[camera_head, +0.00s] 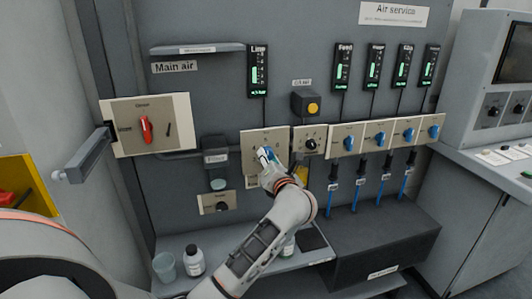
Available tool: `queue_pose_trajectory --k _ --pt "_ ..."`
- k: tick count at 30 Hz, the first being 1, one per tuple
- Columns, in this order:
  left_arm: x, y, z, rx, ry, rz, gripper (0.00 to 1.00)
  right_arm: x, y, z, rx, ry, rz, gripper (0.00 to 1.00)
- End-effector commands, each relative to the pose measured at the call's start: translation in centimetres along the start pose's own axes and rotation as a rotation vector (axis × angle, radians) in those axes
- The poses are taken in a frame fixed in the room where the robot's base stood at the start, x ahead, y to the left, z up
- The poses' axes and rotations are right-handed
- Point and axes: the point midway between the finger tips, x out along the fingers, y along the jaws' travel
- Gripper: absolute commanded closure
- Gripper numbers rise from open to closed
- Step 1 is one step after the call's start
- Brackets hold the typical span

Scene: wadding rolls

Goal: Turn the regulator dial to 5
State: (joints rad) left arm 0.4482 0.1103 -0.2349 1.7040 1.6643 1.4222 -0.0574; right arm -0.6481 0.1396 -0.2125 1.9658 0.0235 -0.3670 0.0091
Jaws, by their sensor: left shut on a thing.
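My right gripper is not in view.
A red main air handle (146,129) is on the left, with a grey bar (82,160) sticking out below. Several blue valve handles (380,139) line the right. A shelf below holds a white bottle (194,260) and a cup (165,266). A console (490,100) stands far right.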

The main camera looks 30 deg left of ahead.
Motion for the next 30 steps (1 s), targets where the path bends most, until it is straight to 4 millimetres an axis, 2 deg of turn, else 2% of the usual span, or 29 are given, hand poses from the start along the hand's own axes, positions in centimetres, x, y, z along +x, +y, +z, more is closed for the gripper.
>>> queue_pose_trajectory --k 7,21,22,23,30 --pt "-0.02 -0.04 -0.11 0.061 0.006 -0.001 0.94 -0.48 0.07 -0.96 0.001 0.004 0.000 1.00" --pt "0.00 -0.14 -0.24 0.072 0.008 -0.001 0.94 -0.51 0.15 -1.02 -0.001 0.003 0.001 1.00" --pt "0.00 -0.14 -0.24 0.072 0.008 -0.001 0.65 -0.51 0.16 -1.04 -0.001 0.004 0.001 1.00" --pt "0.00 -0.14 -0.23 0.072 0.007 -0.001 0.57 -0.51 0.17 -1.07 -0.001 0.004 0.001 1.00" --pt "0.01 -0.05 -0.10 0.071 0.005 0.000 0.55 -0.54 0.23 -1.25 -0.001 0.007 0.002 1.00"
